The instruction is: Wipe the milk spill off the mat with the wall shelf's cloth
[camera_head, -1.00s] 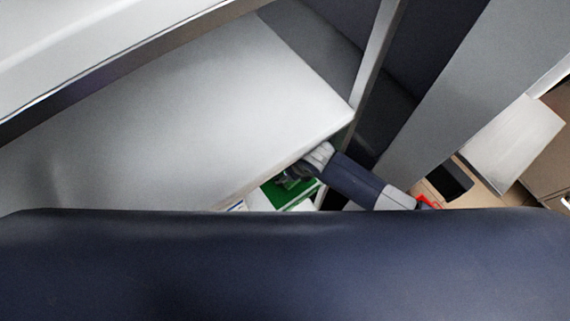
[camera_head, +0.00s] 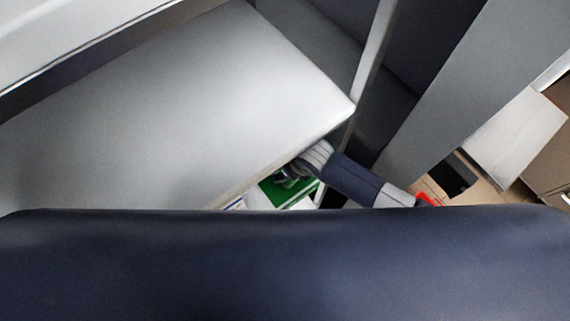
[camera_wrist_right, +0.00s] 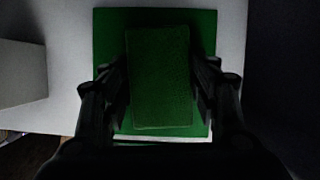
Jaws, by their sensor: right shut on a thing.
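My right gripper (camera_wrist_right: 161,70) is shut on a green cloth (camera_wrist_right: 160,95), a thick rectangle between the two fingers in the right wrist view. Behind it is a larger flat green square (camera_wrist_right: 105,30), which looks like a mat; whether the cloth touches it, I cannot tell. In the head view my right gripper (camera_head: 290,172) is partly hidden under the edge of a white panel, over a green surface (camera_head: 286,196). No milk spill can be made out. My left gripper is not in view.
A large white panel (camera_head: 200,100) hangs over the gripper's place and hides much of it. A grey post (camera_head: 371,65) stands close to my right arm. In the right wrist view a grey box (camera_wrist_right: 20,72) stands at the left on a pale surface (camera_wrist_right: 68,60).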

